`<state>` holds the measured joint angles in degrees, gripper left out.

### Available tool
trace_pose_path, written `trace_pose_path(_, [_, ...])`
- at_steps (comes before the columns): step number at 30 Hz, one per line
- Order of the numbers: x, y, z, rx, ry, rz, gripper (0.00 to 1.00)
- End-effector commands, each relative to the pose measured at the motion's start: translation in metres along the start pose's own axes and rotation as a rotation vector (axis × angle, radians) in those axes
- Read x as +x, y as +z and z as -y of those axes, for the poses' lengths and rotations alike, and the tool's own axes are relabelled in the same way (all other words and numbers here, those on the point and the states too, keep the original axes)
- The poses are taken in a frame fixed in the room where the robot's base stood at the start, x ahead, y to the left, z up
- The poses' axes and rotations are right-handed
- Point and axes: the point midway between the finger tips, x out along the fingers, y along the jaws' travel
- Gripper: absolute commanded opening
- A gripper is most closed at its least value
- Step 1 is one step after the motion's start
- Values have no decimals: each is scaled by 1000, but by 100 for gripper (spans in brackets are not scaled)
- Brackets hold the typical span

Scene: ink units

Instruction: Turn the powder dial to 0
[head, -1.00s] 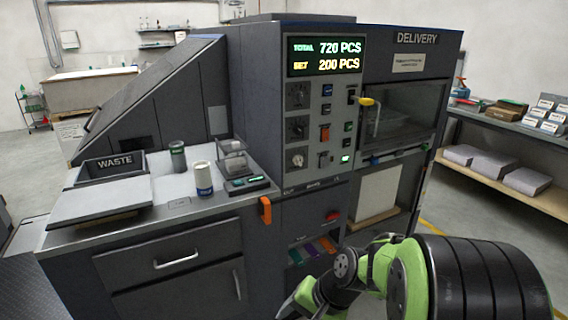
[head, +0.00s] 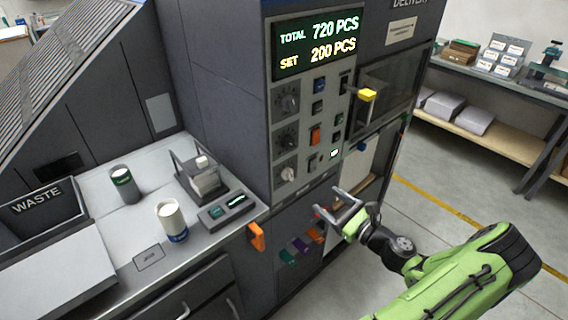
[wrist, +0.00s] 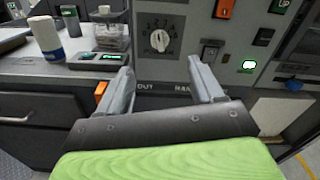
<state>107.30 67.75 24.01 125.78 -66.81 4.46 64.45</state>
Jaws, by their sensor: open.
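Three round dials are stacked on the left of the machine's control panel: a dark upper dial (head: 288,99), a dark middle dial (head: 287,139) and a pale-knobbed lower dial (head: 288,173). My gripper (head: 334,204) is open and empty, apart from the panel, low and to the right of the dials. It also shows in the wrist view (wrist: 160,70).
Right of the dials are an orange switch (head: 315,135), several buttons and a yellow handle (head: 367,95).

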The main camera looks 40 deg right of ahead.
Motion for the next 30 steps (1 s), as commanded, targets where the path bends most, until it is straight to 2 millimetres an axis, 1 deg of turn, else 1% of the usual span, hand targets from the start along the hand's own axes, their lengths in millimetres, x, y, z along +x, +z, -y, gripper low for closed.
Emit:
trace_pose_path(5, [38,0,-3,-3,10,3,66])
trace_pose_path(12, [100,0,-4,-5,11,2,66])
trace_pose_path(15, [123,-1,-4,-5,10,1,66])
trace_pose_path(18, [140,-1,-4,-5,9,0,66])
trace_pose_path(22, [152,-1,-3,-5,7,-1,66])
trace_pose_path(29, [154,-1,-3,-4,7,-2,66])
trace_pose_path(30, [154,-1,-3,-4,7,-2,65])
